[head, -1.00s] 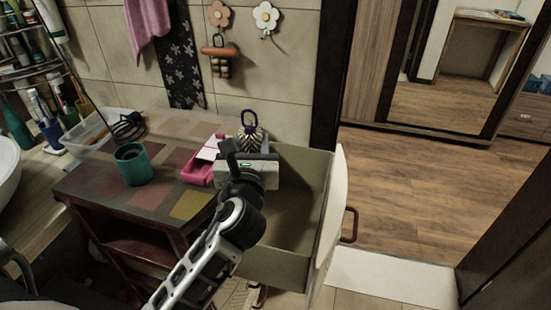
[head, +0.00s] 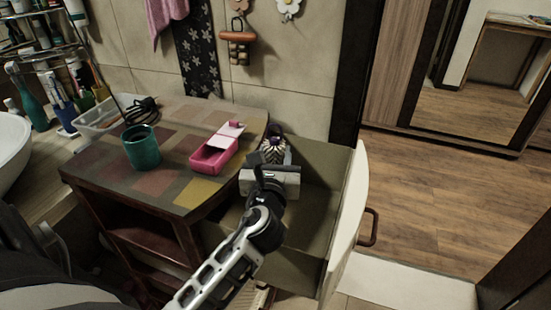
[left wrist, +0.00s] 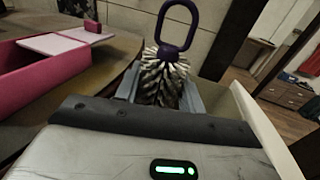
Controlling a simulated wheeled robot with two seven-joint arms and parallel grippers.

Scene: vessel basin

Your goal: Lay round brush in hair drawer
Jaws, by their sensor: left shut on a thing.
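The round brush (head: 273,150) has pale bristles around a dark core and a purple loop at its end. In the left wrist view the brush (left wrist: 163,75) stands roughly upright between the fingers, loop up. My left gripper (head: 273,166) is shut on it, over the back left part of the open drawer; the gripper (left wrist: 160,98) hides the brush's lower end. The hair drawer (head: 315,205) is olive-grey inside with a white curved front (head: 348,215) on its right. Its visible floor looks bare. I cannot tell whether the brush touches the drawer. My right gripper is not in view.
The tiled wall (head: 310,105) is behind. The drawer's middle and front are free.

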